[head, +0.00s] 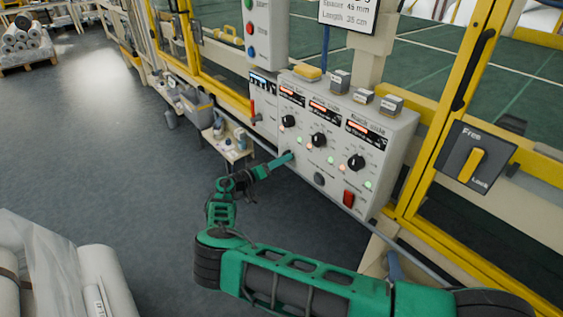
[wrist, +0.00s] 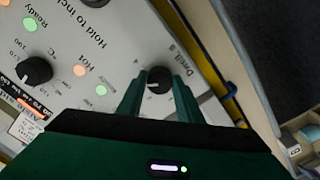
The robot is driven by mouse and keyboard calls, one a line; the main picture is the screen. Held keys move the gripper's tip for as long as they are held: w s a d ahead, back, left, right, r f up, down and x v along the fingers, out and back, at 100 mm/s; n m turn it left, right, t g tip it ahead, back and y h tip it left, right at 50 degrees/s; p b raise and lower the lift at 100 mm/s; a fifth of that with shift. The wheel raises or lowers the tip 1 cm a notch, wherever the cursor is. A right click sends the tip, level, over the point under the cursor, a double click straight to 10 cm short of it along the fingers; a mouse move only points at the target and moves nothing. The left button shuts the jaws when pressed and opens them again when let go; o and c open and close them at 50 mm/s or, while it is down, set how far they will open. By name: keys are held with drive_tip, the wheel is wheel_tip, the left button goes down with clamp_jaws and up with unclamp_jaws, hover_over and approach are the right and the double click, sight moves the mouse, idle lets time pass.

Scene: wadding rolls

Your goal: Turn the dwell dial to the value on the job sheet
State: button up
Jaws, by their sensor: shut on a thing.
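In the head view my gripper hides the dial. A white sheet (head: 347,12) above the panel is cut off at the top; its visible lines appear to read "Spacer 45 mm" and "Length 25 cm".
The control panel (head: 391,133) carries other black knobs, small lit lamps and a red switch (head: 348,199). A black knob (wrist: 37,71) also shows in the wrist view. Small boxes stand on the panel's top. A yellow Free/Lock handle (head: 470,164) is at right. Open floor lies left.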

drive_tip(key=n, duration=1.1)
drive_tip(key=shift+a, duration=0.3)
drive_tip(key=shift+n, duration=0.4)
drive_tip(key=o, duration=1)
drive_tip(key=shift+o, duration=0.2)
drive_tip(key=shift+d, duration=0.1)
drive_tip(key=v, duration=1)
drive_tip(key=shift+s+a, duration=0.15)
drive_tip(key=shift+a, duration=0.2)
